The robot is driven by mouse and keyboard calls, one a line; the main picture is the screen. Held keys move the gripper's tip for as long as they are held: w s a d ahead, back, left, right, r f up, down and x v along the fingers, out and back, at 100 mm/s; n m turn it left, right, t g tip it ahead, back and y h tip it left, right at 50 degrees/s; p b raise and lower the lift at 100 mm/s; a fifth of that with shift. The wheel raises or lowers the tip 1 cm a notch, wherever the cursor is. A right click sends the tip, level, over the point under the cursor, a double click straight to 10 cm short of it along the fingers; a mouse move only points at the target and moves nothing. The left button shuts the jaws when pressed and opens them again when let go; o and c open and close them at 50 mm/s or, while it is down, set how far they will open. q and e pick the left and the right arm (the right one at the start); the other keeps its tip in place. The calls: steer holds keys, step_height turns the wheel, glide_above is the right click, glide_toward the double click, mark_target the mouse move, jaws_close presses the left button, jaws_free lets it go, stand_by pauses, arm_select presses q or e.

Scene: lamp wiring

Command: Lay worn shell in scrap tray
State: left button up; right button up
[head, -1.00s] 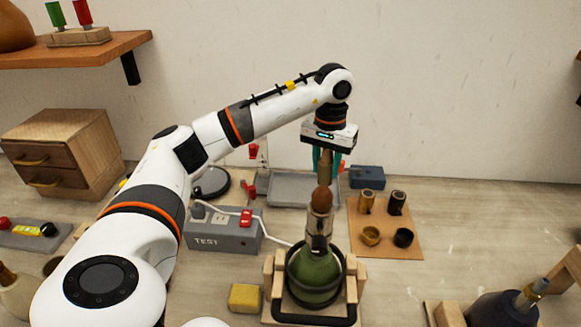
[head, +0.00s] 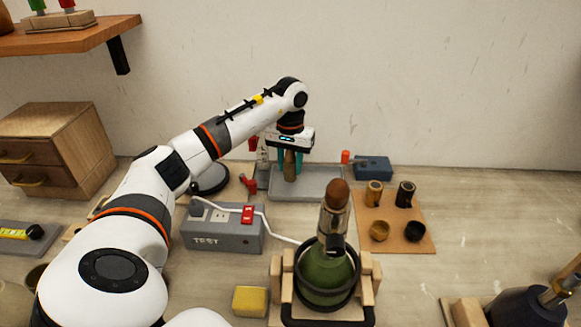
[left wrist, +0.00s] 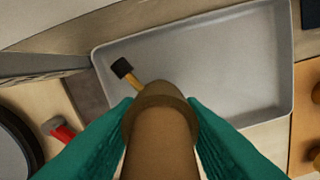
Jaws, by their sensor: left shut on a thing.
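My left gripper (head: 290,158) has teal fingers shut on the worn shell (head: 289,169), a dull brass-brown tube held roughly upright. The shell is over the left part of the grey scrap tray (head: 325,182). In the left wrist view the shell (left wrist: 160,135) sits between both fingers, with the tray (left wrist: 215,65) beyond it. I cannot tell whether its lower end touches the tray floor. A small black-headed piece with a yellow stem (left wrist: 124,68) shows in the tray area, partly hidden by the shell. My right gripper is not in view.
The green bottle lamp (head: 325,275) stands in a wooden cradle in front. The grey TEST box (head: 222,232) lies left of it. A brown mat (head: 408,227) with several small cups is right of the tray, a blue box (head: 374,168) behind the mat.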

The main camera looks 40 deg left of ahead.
arm_select(q)
steer(key=shift+f, duration=0.95)
steer(key=o, duration=1.1)
step_height(320, 180, up, 12)
steer(key=shift+r+b, duration=0.1)
steer(key=shift+b, duration=0.4)
